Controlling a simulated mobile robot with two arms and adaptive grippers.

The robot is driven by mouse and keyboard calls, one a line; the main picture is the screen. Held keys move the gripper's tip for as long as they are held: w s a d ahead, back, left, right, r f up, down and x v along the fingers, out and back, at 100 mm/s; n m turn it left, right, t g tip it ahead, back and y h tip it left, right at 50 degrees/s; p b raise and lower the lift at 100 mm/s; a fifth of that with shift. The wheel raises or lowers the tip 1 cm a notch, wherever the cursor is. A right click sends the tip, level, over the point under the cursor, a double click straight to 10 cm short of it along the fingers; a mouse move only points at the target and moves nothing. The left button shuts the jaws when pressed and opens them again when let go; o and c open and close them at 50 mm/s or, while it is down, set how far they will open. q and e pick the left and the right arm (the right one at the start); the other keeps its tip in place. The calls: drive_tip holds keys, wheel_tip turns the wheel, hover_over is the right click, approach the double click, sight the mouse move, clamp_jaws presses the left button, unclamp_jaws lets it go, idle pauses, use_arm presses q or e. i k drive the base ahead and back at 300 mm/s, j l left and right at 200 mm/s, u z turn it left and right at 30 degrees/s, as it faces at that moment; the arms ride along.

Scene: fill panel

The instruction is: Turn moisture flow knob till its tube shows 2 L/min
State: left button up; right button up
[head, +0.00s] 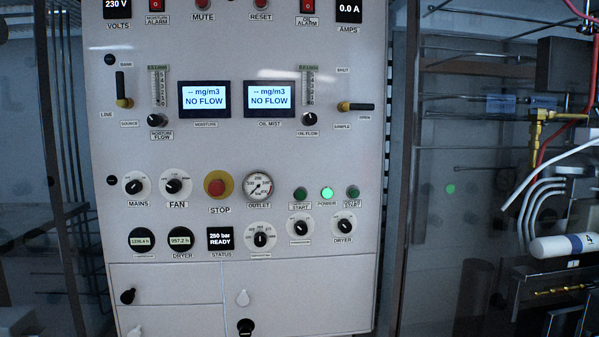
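The moisture flow knob (157,120) is a small black knob on the white panel, at the upper left, above its MOISTURE FLOW label. Its flow tube (158,88) stands upright just above it, with a scale too small to read. The moisture display (204,99) to the right reads "-- mg/m3 NO FLOW". The matching oil flow knob (309,118) and its tube (308,86) sit further right. Neither of my grippers is in the head view.
A black lever (121,90) with a yellow hub is left of the moisture tube. Another lever (358,107) points right beside the oil tube. The space before the panel looks clear.

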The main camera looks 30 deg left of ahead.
sight(153, 121)
drive_tip(key=i+u, duration=0.1)
drive_tip(key=u, duration=1.55)
